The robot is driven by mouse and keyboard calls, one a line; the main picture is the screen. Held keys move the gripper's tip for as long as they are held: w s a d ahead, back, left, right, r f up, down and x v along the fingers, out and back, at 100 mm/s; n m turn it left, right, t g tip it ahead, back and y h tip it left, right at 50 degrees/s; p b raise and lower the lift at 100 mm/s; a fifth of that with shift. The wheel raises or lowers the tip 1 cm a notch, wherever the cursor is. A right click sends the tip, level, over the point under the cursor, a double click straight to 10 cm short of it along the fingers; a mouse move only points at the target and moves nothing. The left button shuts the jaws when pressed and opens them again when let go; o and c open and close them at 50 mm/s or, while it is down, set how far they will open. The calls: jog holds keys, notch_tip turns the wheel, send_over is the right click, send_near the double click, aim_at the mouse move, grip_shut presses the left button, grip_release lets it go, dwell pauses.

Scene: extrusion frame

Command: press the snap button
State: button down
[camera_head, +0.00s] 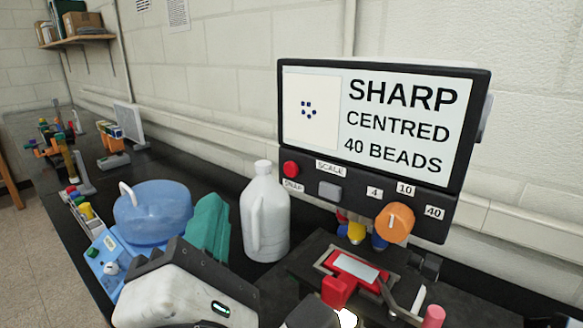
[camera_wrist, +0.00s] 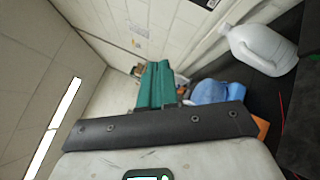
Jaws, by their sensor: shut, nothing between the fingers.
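The snap button is a red round button (camera_head: 291,169) on the lower left of the dark monitor panel, in the head view, with a "SNAP" label (camera_head: 293,186) under it. My gripper (camera_head: 214,203) has teal fingers that are shut and empty. In the head view it is left of and below the button, apart from it, with the white jug between them in the picture. The shut fingers also show in the wrist view (camera_wrist: 159,68), pointing away toward the wall. The button is not visible in the wrist view.
The monitor screen (camera_head: 400,120) reads "SHARP CENTRED 40 BEADS". A white jug (camera_head: 264,215) stands near my gripper. A blue container (camera_head: 152,208) is at left, a red-and-black fixture (camera_head: 352,268) below the panel.

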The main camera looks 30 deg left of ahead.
aim_at(291, 169)
jog(key=w, duration=0.8)
jog(key=shift+w+d, duration=0.25)
jog(key=shift+d, duration=0.1)
jog(key=shift+w, duration=0.15)
dwell(1.7)
jog(key=shift+w+p, duration=0.3)
jog(key=shift+p, duration=0.05)
jog(key=shift+w, duration=0.4)
dwell(0.7)
jog(key=shift+s, duration=0.1)
jog(key=shift+s+p, duration=0.35)
jog(key=shift+s, duration=0.4)
